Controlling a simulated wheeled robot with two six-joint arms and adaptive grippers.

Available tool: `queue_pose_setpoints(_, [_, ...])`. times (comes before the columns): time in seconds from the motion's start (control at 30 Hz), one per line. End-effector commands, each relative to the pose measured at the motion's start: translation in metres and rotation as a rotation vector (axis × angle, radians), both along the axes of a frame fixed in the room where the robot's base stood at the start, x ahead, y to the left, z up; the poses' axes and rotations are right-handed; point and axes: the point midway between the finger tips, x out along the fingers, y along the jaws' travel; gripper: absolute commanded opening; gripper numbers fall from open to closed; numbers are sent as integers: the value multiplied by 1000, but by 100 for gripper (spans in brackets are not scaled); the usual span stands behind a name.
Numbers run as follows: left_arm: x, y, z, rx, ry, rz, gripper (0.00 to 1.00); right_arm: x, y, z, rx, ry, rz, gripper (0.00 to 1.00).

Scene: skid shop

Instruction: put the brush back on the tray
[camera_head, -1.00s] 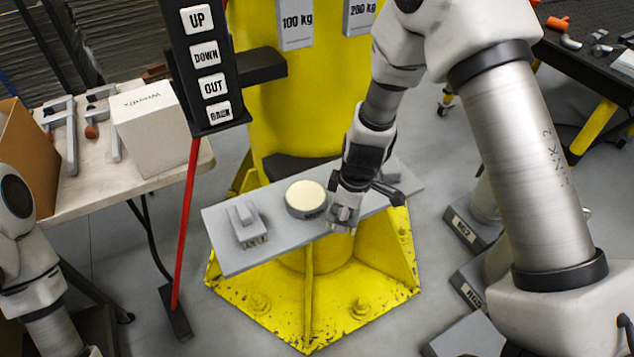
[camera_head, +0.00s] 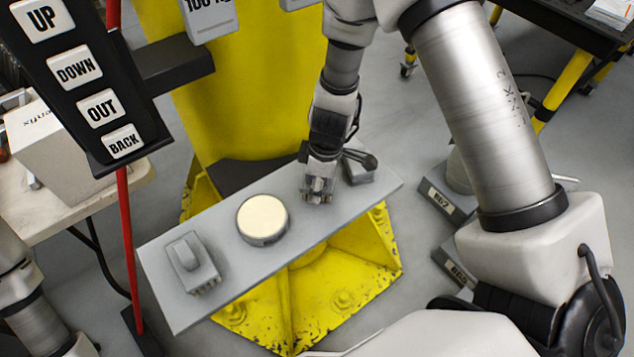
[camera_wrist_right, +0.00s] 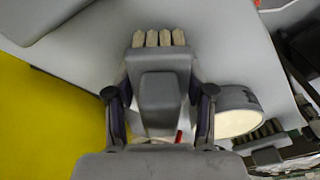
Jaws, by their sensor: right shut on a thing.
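The tray (camera_head: 222,231) is a long grey plate in front of the yellow column. My right gripper (camera_head: 317,194) is over its right half, shut on a grey brush with pale bristles. In the right wrist view the held brush (camera_wrist_right: 160,88) sits between the fingers, bristles toward the top of the picture. I cannot tell whether it touches the tray. A second grey brush-like block (camera_head: 193,262) with bristles lies at the tray's left end. A round tin (camera_head: 263,220) with a cream top stands between them. My left gripper is out of view.
A grey block with a dark knob (camera_head: 358,166) is at the tray's right end, close behind my right gripper. A black button panel (camera_head: 80,70) and a red pole (camera_head: 128,240) stand at left. A white box (camera_head: 62,140) rests on the side table.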

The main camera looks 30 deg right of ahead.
Motion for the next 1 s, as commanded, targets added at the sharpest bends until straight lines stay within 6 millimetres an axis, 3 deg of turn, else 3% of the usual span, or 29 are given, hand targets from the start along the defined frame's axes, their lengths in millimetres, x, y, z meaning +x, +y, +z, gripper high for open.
queue_pose_setpoints(0.37, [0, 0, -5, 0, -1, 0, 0, 0, 0, -4, -1, 1, 0, 20])
queue_pose_setpoints(0.4, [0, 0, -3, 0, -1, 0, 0, 0, 0, -3, -1, 1, 0, 63])
queue_pose_setpoints(0.43, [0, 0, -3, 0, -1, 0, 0, 0, 0, -2, -1, 1, 0, 74])
queue_pose_setpoints(0.47, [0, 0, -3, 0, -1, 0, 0, 0, 0, -2, -1, 1, 0, 78])
queue_pose_setpoints(0.8, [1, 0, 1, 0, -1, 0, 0, 0, 0, 1, -1, 1, 0, 78])
queue_pose_setpoints(0.87, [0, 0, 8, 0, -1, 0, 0, 0, 0, 7, -1, 1, 0, 78])
queue_pose_setpoints(1.0, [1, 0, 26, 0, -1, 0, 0, -1, -3, 38, 0, -3, 2, 78])
